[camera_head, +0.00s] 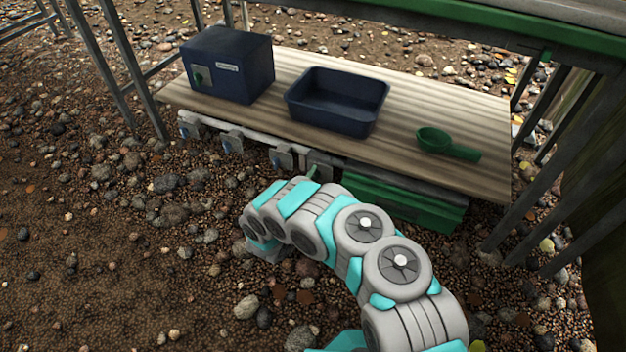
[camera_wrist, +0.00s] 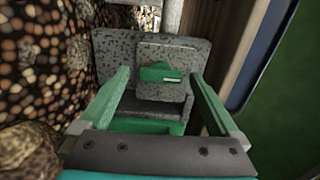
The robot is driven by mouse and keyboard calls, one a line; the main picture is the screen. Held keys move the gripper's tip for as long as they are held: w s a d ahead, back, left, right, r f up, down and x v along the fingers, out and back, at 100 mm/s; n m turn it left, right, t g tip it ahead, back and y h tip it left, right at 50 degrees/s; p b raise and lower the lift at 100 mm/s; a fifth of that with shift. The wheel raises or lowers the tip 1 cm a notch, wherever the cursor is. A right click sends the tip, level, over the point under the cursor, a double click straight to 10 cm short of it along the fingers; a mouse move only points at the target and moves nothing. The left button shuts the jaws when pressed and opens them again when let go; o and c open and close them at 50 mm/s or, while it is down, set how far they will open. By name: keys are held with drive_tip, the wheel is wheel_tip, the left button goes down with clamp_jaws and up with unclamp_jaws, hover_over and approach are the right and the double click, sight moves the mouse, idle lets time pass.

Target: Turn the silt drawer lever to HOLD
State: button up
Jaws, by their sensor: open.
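A green lever handle (camera_wrist: 162,73) lies roughly crosswise on a square speckled grey plate (camera_wrist: 148,90) in the wrist view. My gripper (camera_wrist: 160,80) is open, with one green finger on each side of the handle in the picture. The handle appears apart from both fingers; the depth between them is hard to judge. No HOLD marking is readable. In the head view my arm reaches toward the bench's front edge, and my gripper is not clearly visible there. A green ribbed box (camera_head: 405,203), possibly the silt drawer, sits under the bench front.
Several grey fittings (camera_head: 232,141) line the bench's front edge. On the wooden bench (camera_head: 445,110) stand a dark blue box (camera_head: 240,65) with a green knob, a blue tub (camera_head: 335,125) and a green scoop (camera_head: 450,147). Metal legs flank the bench; pebbly ground lies in front.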

drive_tip(key=p+v, duration=0.1)
drive_tip(key=v, duration=0.6)
drive_tip(key=p+v, duration=0.3)
drive_tip(key=v, duration=0.9)
drive_tip(key=shift+s+r, duration=0.1)
